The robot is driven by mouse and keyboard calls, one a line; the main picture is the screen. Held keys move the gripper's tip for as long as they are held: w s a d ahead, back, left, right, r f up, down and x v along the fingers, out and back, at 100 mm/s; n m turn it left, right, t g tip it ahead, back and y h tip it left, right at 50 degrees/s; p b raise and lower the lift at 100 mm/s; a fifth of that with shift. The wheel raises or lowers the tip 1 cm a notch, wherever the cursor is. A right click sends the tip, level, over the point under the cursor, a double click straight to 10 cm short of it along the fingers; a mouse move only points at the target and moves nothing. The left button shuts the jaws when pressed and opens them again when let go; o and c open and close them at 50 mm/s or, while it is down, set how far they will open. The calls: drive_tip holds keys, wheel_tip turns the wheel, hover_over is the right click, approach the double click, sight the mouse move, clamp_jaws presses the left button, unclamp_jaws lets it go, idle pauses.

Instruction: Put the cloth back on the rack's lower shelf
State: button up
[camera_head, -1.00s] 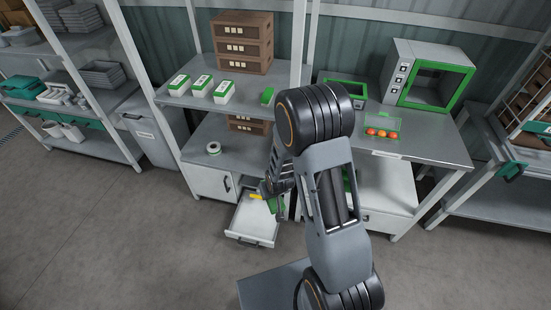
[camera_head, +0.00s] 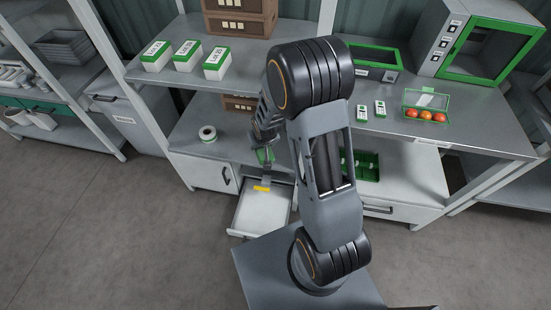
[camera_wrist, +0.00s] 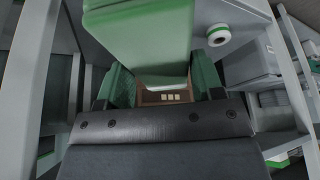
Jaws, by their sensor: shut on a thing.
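My gripper (camera_head: 264,151) is shut on the green cloth (camera_head: 264,157), just in front of the edge of the rack's lower shelf (camera_head: 232,148) and above an open drawer. In the wrist view the cloth (camera_wrist: 140,35) fills the upper middle as a smooth green block with a paler face. It sits between the dark green finger pads of my gripper (camera_wrist: 163,88). My arm hides the right part of the lower shelf.
The open white drawer (camera_head: 245,215) juts out below, with a yellow-ended item (camera_head: 262,188) over it. A tape roll (camera_head: 208,133) and a brown crate (camera_head: 238,103) stand on the lower shelf. Bare shelf lies between them. White-green boxes (camera_head: 187,55) line the shelf above.

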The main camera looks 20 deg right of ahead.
drive_tip(key=w+d+f+m+b, duration=0.1)
drive_tip(key=w+d+f+b, duration=0.15)
drive_tip(key=f+b, duration=0.75)
drive_tip(key=w+d+f+m+b, duration=0.1)
drive_tip(key=w+f+b, duration=0.25)
drive_tip(key=b, duration=1.15)
drive_tip(key=shift+h, duration=0.4)
drive_tip(key=w+d+f+b, duration=0.2)
drive_tip(key=w+d+f, duration=0.1)
drive_tip(key=w+f, duration=0.1)
drive_tip(key=w+d+f+b, duration=0.2)
drive_tip(key=w+d+f, duration=0.2)
drive_tip(key=shift+w+d+f+b, duration=0.1)
drive_tip(key=shift+w+d+b, duration=0.2)
drive_tip(key=shift+b, duration=0.05)
drive_tip(key=shift+w+d+f, duration=0.3)
drive_tip(key=shift+w+f, duration=0.1)
drive_tip(key=shift+f, duration=0.15)
drive_tip(key=shift+w+d+f+b, duration=0.15)
drive_tip(key=shift+f+b, duration=0.3)
drive_tip(key=shift+f, duration=0.55)
drive_tip(key=shift+w+d+f+b, duration=0.15)
drive_tip(key=shift+f+b, duration=0.25)
drive_tip(key=shift+f, duration=0.6)
